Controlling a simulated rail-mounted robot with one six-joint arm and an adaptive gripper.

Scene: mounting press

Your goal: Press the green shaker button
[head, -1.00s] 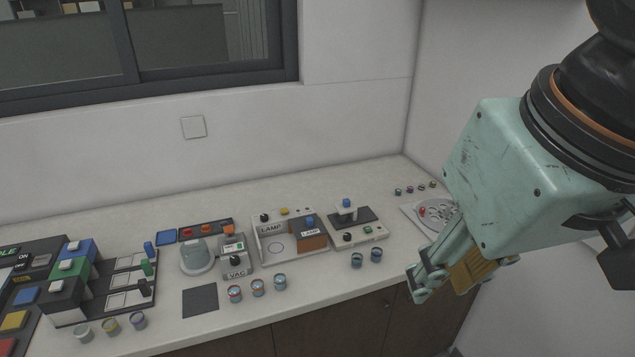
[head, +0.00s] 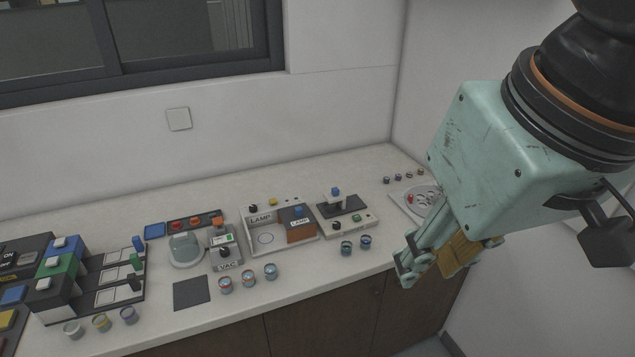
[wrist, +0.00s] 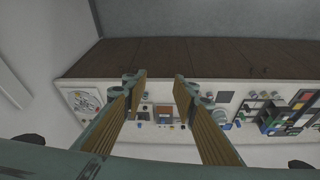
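A device with a dark plate (head: 343,206) and a blue-topped part stands toward the right of the counter in the head view. On its front panel is a small greenish button (head: 368,217) beside a dark knob. No label reading shaker is legible, so I cannot be sure this is the shaker. My gripper (head: 428,268) hangs in front of the counter's right end, pointing down-left, apart from all devices. In the wrist view my gripper (wrist: 160,82) shows its two tan-padded fingers spread, with nothing between them.
A LAMP box (head: 276,232), a VAC unit (head: 226,248) and several small jars (head: 248,278) stand left of that device. A round perforated dish (head: 420,197) is at the right end. Coloured blocks (head: 62,270) fill the left. The space before the counter is clear.

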